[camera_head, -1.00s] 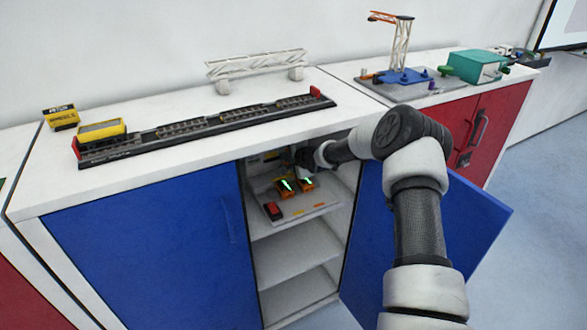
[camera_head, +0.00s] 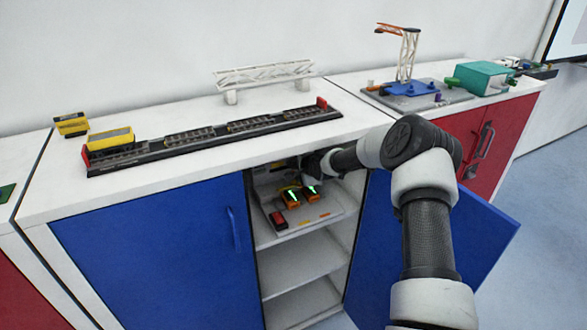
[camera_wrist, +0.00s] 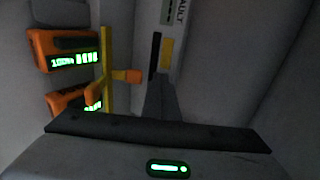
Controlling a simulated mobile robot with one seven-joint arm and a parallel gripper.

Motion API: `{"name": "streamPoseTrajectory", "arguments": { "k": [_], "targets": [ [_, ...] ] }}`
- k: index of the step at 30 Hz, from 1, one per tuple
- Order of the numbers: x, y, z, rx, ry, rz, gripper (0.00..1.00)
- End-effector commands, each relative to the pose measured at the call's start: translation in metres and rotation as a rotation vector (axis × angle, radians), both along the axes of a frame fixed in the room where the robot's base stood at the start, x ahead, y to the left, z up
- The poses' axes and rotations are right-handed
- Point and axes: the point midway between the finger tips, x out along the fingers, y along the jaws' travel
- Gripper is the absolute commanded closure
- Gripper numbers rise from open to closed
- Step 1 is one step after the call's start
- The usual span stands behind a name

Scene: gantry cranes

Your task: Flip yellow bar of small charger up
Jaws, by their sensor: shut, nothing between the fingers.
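Two orange charger units with green lit displays stand on the upper shelf of the open cabinet, a left one (camera_head: 291,198) and a right one (camera_head: 312,192). In the wrist view they are at the left, an upper unit (camera_wrist: 62,52) and a lower unit (camera_wrist: 68,100).
The blue door (camera_head: 445,240) stands open to the right, close to my arm. A panel with a yellow mark (camera_wrist: 167,52) is ahead of my gripper. The cabinet walls leave little room; the lower shelf (camera_head: 295,272) is empty.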

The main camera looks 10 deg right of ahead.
Motion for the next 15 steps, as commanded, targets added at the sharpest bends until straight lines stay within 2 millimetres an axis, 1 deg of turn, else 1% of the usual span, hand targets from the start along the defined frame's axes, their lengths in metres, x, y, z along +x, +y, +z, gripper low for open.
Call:
{"name": "streamPoseTrajectory", "arguments": {
  "k": [3, 12, 15],
  "targets": [
    [-0.0001, 0.0003, 0.0056, 0.000, 0.000, 0.001, 1.00],
    [-0.0002, 0.0004, 0.0058, 0.000, 0.000, 0.001, 1.00],
    [-0.0035, -0.0010, 0.0088, 0.000, 0.000, 0.001, 1.00]
  ]
}}
